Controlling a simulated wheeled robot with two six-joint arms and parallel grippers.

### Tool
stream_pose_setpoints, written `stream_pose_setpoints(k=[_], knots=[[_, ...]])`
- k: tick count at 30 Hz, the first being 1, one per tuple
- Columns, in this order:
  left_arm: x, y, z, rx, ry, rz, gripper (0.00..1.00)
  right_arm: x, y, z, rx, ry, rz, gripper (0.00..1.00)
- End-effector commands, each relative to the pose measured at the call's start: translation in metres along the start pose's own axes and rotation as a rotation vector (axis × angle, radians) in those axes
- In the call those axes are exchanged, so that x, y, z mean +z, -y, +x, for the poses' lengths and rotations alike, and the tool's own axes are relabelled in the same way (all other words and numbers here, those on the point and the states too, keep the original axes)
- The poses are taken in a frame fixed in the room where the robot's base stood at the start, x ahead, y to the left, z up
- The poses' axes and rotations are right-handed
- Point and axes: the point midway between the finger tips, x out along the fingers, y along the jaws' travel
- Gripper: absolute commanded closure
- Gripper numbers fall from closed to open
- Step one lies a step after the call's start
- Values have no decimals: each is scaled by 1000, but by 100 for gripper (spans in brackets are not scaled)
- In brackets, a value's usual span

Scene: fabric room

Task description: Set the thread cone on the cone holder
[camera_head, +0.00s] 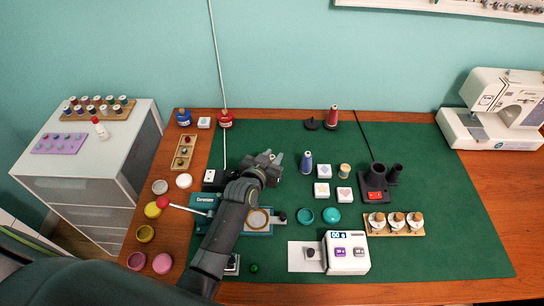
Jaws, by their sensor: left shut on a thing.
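My left gripper (276,163) is over the middle of the green mat, its arm coming up from the bottom left. It is shut on a small grey tapered thing (279,158), which looks like a thread cone; the dark fingers hide part of it. A blue cone (306,162) stands upright on the mat to the right, apart from the gripper. What looks like the cone holder, with a dark round base (312,124), is at the back of the mat. A red thread cone (333,117) stands upright at its right side; the left base looks empty. My right gripper is not in view.
White boxes (324,171) and a wooden spool (345,170) stand right of the blue cone. A black device with upright tubes (375,186) is further right. A teal machine (259,222) lies partly under my arm. The mat between gripper and holder looks clear.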

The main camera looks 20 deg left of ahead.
Motion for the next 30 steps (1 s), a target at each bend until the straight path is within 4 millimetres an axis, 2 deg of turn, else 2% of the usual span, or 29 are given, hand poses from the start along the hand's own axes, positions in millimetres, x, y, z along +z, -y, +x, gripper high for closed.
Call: stream_pose_setpoints(k=[28, 29, 30], knots=[[12, 0, 4, 0, 0, 0, 99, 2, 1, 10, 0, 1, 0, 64], [12, 0, 4, 0, -1, 0, 74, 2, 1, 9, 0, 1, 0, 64], [11, 0, 4, 0, -1, 0, 69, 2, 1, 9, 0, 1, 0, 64]])
